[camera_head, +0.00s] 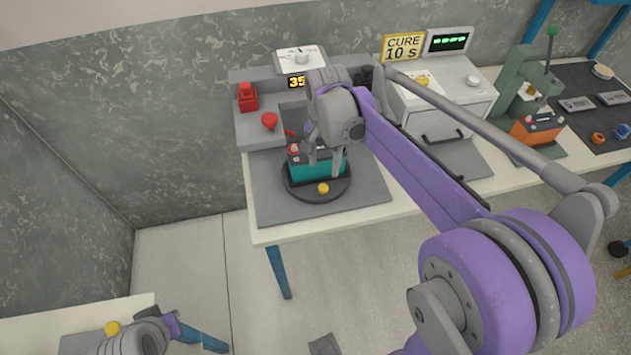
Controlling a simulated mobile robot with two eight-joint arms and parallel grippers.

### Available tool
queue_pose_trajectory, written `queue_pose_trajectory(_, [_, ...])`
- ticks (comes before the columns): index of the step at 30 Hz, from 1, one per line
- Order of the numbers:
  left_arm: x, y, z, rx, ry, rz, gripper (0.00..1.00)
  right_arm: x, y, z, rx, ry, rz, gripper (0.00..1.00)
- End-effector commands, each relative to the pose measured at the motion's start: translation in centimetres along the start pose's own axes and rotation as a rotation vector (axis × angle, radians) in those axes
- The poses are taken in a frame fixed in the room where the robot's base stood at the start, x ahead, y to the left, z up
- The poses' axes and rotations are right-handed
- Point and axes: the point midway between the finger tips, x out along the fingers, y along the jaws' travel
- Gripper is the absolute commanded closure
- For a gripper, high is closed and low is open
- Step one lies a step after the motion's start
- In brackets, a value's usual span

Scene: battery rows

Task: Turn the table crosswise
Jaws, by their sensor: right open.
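The round dark turntable (300,189) sits on a grey mat on the bench, left of centre. A teal battery (322,171) with a dark top stands on it, its long side running roughly left to right. A yellow knob (323,188) is at the turntable's front rim. My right gripper (325,163) is open and points down over the battery; its fingers cover part of the battery's top and front. I cannot tell whether they touch it. My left gripper (138,340) is at the bottom left edge; its fingers are not visible.
Another table (50,325) is at lower left.

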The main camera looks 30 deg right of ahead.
Motion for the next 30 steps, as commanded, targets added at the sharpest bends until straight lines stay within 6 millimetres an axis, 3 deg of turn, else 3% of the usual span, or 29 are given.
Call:
queue_pose_trajectory(6, [0.4, 0.0, 0.3, 0.0, -0.002, 0.0, 1.0, 4.4, 0.0, 0.0, -0.002, 0.001, -0.001, 0.36])
queue_pose_trajectory(12, [0.6, 0.0, 0.5, 0.0, -0.004, 0.0, 1.0, 7.5, 0.0, 0.0, -0.003, 0.001, -0.001, 0.36])
queue_pose_trajectory(18, [0.6, 0.0, 0.6, 0.0, -0.004, 0.0, 1.0, 8.8, 0.0, 0.0, -0.003, 0.001, -0.001, 0.36])
queue_pose_trajectory(26, [0.6, 0.0, 0.6, 0.0, -0.004, 0.0, 1.0, 8.8, 0.0, 0.1, -0.004, 0.001, -0.002, 0.36])
queue_pose_trajectory(30, [0.6, 0.0, 0.6, 0.0, -0.004, 0.0, 1.0, 8.8, 0.0, 0.1, -0.004, 0.001, -0.002, 0.59])
